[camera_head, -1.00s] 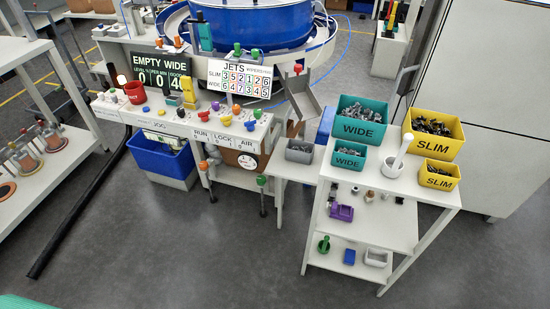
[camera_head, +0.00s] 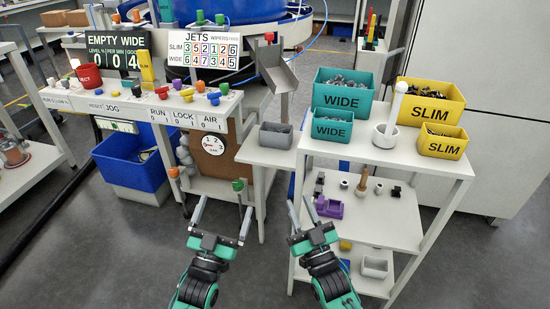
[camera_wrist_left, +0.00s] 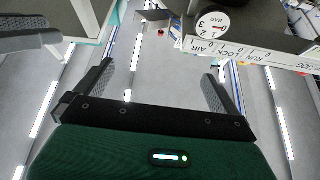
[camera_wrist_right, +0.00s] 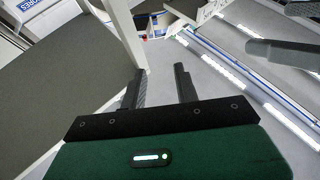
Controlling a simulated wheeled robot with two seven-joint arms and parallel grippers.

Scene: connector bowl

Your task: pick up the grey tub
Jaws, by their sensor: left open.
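The grey tub (camera_head: 276,135) sits on a small white side table below the metal chute, left of the green bins in the head view. Something dark lies inside it. My left gripper (camera_head: 226,203) is open and empty, below and to the left of the tub, in front of the side table. My right gripper (camera_head: 299,199) is partly open and empty, below and slightly right of the tub, near the shelf stand's left side. Neither gripper touches the tub. I cannot make out the tub in the wrist views.
A metal chute (camera_head: 278,75) hangs above the tub. The control bench (camera_head: 205,123) stands to the left. Open floor lies in front.

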